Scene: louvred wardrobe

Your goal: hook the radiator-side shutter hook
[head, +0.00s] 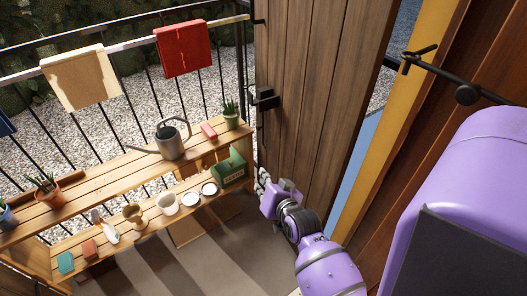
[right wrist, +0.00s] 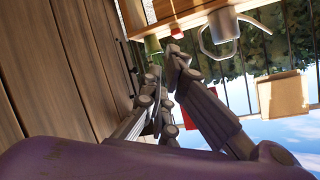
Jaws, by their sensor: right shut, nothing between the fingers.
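A brown plank shutter (head: 305,90) stands in the middle of the head view, with a black catch (head: 263,98) on its left edge. A black metal hook bar (head: 440,70) with a round knob crosses the reddish wood panel (head: 490,55) at the upper right; its bent end points left, apart from the plank shutter. I cannot tell whether this is the radiator-side hook, as no radiator shows. My right gripper (head: 264,182) is shut and empty beside the lower plank shutter. It also shows in the right wrist view (right wrist: 166,65), beside the planks. My left gripper is not in view.
A wooden shelf (head: 110,174) left of the shutter holds a watering can (head: 171,140), a green box (head: 229,168), pots and cups. Behind it runs a black railing (head: 130,85) with a red cloth (head: 182,48) and a beige cloth (head: 80,78). Some floor (head: 150,262) is clear.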

